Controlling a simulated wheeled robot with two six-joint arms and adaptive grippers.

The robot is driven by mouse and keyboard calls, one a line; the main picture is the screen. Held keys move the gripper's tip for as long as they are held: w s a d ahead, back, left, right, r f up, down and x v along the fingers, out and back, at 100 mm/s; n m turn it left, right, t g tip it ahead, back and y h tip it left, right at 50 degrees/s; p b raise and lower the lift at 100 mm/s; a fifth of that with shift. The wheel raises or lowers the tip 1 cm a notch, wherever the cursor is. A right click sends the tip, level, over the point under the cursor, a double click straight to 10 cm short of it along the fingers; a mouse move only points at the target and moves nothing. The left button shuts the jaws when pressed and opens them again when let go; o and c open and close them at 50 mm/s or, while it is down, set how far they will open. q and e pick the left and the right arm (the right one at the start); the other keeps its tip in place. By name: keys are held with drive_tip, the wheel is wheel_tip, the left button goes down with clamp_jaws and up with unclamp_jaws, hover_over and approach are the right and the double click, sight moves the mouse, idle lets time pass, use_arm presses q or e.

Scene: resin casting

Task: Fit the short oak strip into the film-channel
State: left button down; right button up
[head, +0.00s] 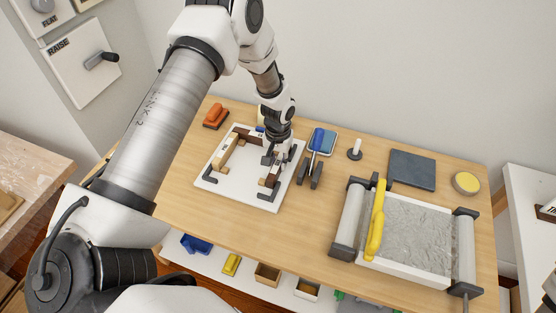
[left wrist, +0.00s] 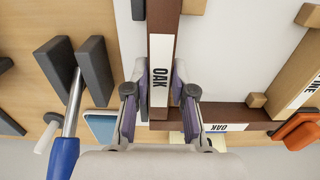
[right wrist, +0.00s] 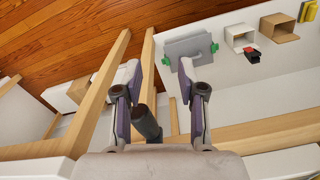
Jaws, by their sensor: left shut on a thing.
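A dark brown strip with an OAK label (left wrist: 159,45) is between the fingers of my left gripper (left wrist: 160,85), which is shut on it. In the head view my left gripper (head: 272,156) is low over the right side of a white board (head: 240,190) and hides part of the strip. A second brown strip labelled OAK (left wrist: 240,117) lies across the board's far side; the held strip's end is close to it, contact unclear. A film-channel cannot be made out. My right gripper (right wrist: 158,72) is open, away from the board.
A light wood strip (head: 228,152) lies on the board's left, with wooden blocks and dark corner pieces around. Right of the board are dark bars (head: 316,175), a blue-handled tool (head: 318,138) and a grey-filled tray with a white rim (head: 405,275). An orange block (head: 215,116) is at back left.

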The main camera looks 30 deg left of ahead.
use_arm(q)
drive_tip(key=c, duration=0.9)
unclamp_jaws()
